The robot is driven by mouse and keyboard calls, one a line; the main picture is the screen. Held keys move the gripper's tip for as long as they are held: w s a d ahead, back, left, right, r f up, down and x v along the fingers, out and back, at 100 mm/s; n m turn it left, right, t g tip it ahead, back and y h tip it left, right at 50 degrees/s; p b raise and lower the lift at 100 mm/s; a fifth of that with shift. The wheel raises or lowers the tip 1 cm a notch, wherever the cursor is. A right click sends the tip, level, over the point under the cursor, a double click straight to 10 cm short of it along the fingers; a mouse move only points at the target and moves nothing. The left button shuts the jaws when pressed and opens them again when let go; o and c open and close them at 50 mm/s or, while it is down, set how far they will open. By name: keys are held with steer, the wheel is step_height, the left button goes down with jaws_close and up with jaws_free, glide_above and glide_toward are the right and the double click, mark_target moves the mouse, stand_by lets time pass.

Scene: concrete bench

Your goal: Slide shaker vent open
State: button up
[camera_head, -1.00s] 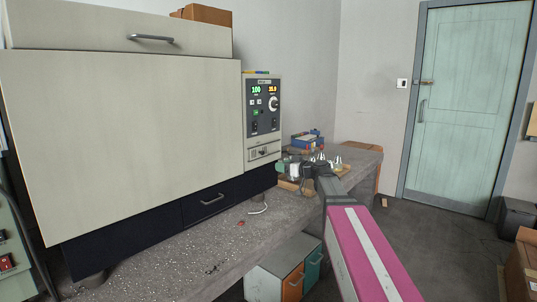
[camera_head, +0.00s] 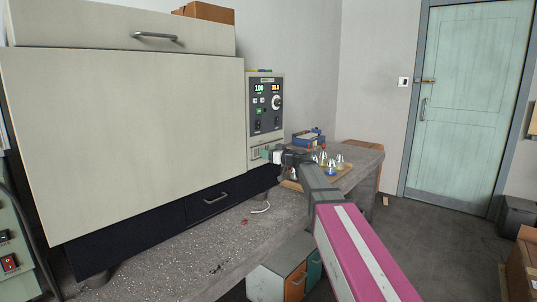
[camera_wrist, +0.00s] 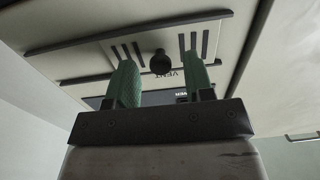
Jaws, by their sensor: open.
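The shaker (camera_head: 125,130) is a large cream cabinet with a dark base on the bench, and its control panel is on the right. The vent (camera_wrist: 120,53) is a pale slotted plate between two dark rails, with "VENT" lettering and a round black knob (camera_wrist: 160,66). In the head view the vent (camera_head: 256,150) sits low on the control panel, partly hidden by my gripper (camera_head: 267,154). My gripper (camera_wrist: 160,62) has green fingers and is open. In the wrist view one finger shows on each side of the knob; I cannot tell whether they touch it.
Flasks with coloured contents (camera_head: 331,163) stand on a tray right of the shaker, behind my arm. A blue box (camera_head: 308,138) is behind them. A white cable (camera_head: 261,208) lies on the bench. The bench front (camera_head: 215,235) is mostly clear.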

steer(key=shift+w+a, duration=0.1)
steer(key=shift+a, duration=0.05)
jaws_close()
steer(key=w+d, duration=0.5)
steer(key=w, duration=0.2)
steer(key=shift+w+d, duration=0.25)
steer(key=shift+d, duration=0.15)
jaws_free()
steer(key=shift+d, duration=0.1)
steer(key=v, duration=1)
steer(key=shift+s+d, duration=0.25)
steer(key=shift+d, duration=0.05)
